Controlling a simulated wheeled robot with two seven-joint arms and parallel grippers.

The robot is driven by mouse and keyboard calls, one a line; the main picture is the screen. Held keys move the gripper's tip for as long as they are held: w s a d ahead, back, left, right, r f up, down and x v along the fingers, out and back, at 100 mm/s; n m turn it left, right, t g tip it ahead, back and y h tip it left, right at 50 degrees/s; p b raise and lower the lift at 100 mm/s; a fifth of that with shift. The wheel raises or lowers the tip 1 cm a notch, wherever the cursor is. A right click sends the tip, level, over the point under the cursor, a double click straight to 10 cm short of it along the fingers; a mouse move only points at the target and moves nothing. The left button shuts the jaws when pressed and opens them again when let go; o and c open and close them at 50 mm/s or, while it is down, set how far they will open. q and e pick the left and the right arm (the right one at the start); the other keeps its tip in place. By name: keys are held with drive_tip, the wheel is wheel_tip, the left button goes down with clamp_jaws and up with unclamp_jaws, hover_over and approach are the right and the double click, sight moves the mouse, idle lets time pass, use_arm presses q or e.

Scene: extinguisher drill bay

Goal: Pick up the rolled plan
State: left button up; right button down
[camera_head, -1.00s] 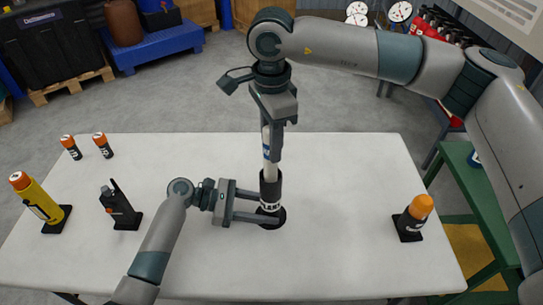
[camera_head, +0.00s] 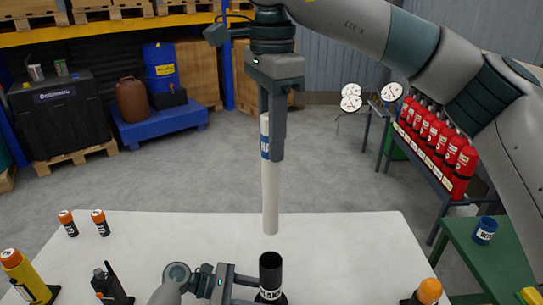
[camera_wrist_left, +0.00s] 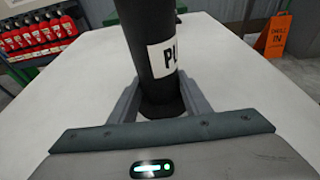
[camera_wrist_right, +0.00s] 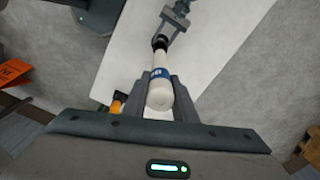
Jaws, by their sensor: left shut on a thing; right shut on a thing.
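The rolled plan (camera_head: 270,195) is a white tube with a blue band, held upright by my right gripper (camera_head: 272,135). Its lower end is clear of the black holder (camera_head: 271,273) and hangs above its open mouth. In the right wrist view the plan's end (camera_wrist_right: 160,92) sits between the shut fingers. My left gripper (camera_head: 240,290) is shut on the holder near its base, low over the table. In the left wrist view the black holder (camera_wrist_left: 152,45) with a white label stands between the fingers (camera_wrist_left: 160,100). The holder's base is cut off in the head view.
On the white table (camera_head: 180,240) stand two small orange-capped cylinders (camera_head: 84,223), a yellow bottle (camera_head: 22,275), a black radio (camera_head: 110,287) and an orange-topped item (camera_head: 427,292) at right. A green bench (camera_head: 480,250) with a blue cup (camera_head: 485,230) is at the right.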

drive_tip(key=shift+r, duration=0.25)
use_arm(q)
drive_tip(key=o, duration=0.9)
drive_tip(key=shift+c, duration=0.2)
drive_tip(key=shift+v, duration=3.75)
drive_tip(key=shift+r, duration=0.1)
use_arm(e)
drive_tip(key=shift+r, duration=0.1)
